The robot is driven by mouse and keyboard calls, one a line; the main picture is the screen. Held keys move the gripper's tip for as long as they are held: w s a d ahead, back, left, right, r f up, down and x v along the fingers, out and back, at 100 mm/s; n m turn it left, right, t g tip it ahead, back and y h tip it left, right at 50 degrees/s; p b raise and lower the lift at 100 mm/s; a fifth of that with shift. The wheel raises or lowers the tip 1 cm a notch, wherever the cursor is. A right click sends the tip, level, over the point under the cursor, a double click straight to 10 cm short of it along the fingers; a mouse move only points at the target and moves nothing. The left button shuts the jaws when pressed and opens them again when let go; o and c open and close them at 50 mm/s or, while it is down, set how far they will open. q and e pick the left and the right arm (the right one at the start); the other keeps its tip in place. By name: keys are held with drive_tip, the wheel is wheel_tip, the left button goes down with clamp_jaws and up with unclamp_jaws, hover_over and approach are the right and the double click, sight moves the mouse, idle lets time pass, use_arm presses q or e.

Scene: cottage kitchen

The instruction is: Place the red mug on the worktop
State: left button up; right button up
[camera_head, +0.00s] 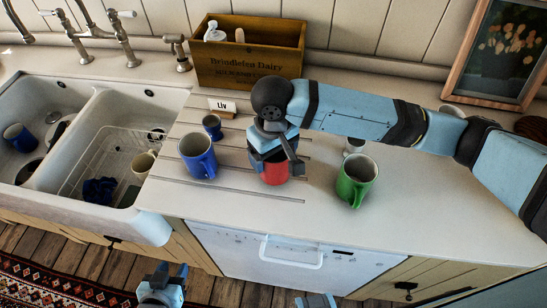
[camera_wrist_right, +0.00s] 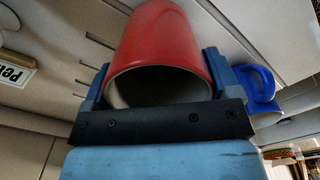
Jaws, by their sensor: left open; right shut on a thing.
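The red mug (camera_head: 274,174) is upright over the middle of the worktop (camera_head: 240,206), between a blue mug and a green mug. My right gripper (camera_head: 275,158) comes down on it from above and is shut on it. In the right wrist view the red mug (camera_wrist_right: 168,42) sits between the two fingers (camera_wrist_right: 168,85), with its rim towards the camera. I cannot tell whether its base touches the worktop. My left gripper (camera_head: 163,288) is open and empty, low in front of the cabinets.
A large blue mug (camera_head: 198,158) and small blue cup (camera_head: 212,127) stand left of the red mug, by a "Liv" card (camera_head: 222,105). A green mug (camera_head: 354,182) stands right. A wooden crate (camera_head: 247,66) is behind. The sink (camera_head: 105,110) holds several dishes. The worktop's front is clear.

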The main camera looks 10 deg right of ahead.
drive_tip(key=shift+f, duration=1.15)
drive_tip(key=o, duration=0.9)
drive_tip(key=shift+f, duration=0.15)
drive_tip(key=shift+o, duration=0.2)
drive_tip(key=shift+r, duration=0.25)
wheel_tip(320, 180, up, 12)
drive_tip(key=shift+f, duration=0.1)
